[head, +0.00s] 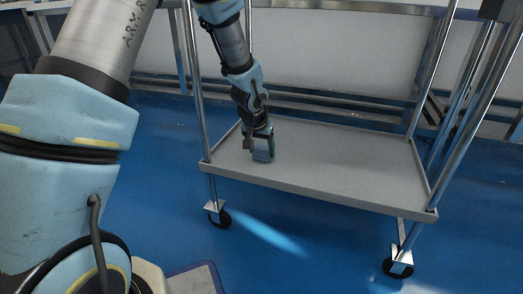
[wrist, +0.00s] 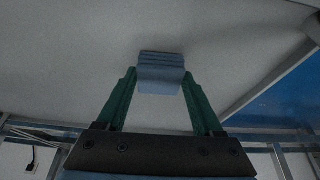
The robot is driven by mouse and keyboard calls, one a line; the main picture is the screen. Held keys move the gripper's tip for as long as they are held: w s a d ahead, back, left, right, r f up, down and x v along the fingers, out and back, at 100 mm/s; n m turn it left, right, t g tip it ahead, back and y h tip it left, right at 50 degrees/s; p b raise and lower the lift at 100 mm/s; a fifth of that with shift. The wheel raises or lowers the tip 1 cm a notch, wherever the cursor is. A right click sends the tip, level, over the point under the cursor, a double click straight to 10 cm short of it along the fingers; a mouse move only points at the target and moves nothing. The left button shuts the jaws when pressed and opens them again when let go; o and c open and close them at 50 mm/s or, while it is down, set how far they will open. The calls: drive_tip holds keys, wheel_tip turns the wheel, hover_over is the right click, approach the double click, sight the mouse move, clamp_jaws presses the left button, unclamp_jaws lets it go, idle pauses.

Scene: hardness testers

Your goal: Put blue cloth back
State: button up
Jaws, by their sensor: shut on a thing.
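The blue cloth (wrist: 161,75) is a folded, layered blue block between the green fingers of my gripper (wrist: 160,88) in the wrist view. The fingers are shut on its two sides. In the head view my gripper (head: 260,150) points down at the left part of the cart's lower grey shelf (head: 330,170), with the cloth (head: 263,155) at its tips. The cloth is low over the shelf; I cannot tell whether it touches the surface.
The cart's metal posts (head: 197,90) stand close to my arm, and the upper shelf edge (head: 350,7) is above. The rest of the lower shelf is bare. Blue floor (head: 290,235) surrounds the cart's casters.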

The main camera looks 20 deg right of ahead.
drive_tip(key=o, duration=1.4)
drive_tip(key=shift+f, duration=0.1)
drive_tip(key=shift+o, duration=0.2)
drive_tip(key=shift+r, duration=0.35)
drive_tip(key=p+v, duration=0.6)
drive_tip(key=v, duration=0.6)
drive_tip(key=w+a+r+n+y, duration=0.2)
drive_tip(key=a+n, duration=0.1)
drive_tip(key=a, duration=1.3)
drive_tip(key=s+a+r+n+g, duration=0.1)
drive_tip(key=s+a, duration=0.3)
drive_tip(key=a, duration=0.4)
drive_tip(key=s+a+r+n+y, duration=0.1)
drive_tip(key=s+a+n, duration=0.2)
drive_tip(key=a, duration=0.5)
drive_tip(key=shift+s+a+g, duration=0.25)
drive_tip(key=shift+s+g, duration=0.15)
drive_tip(key=shift+s, duration=0.45)
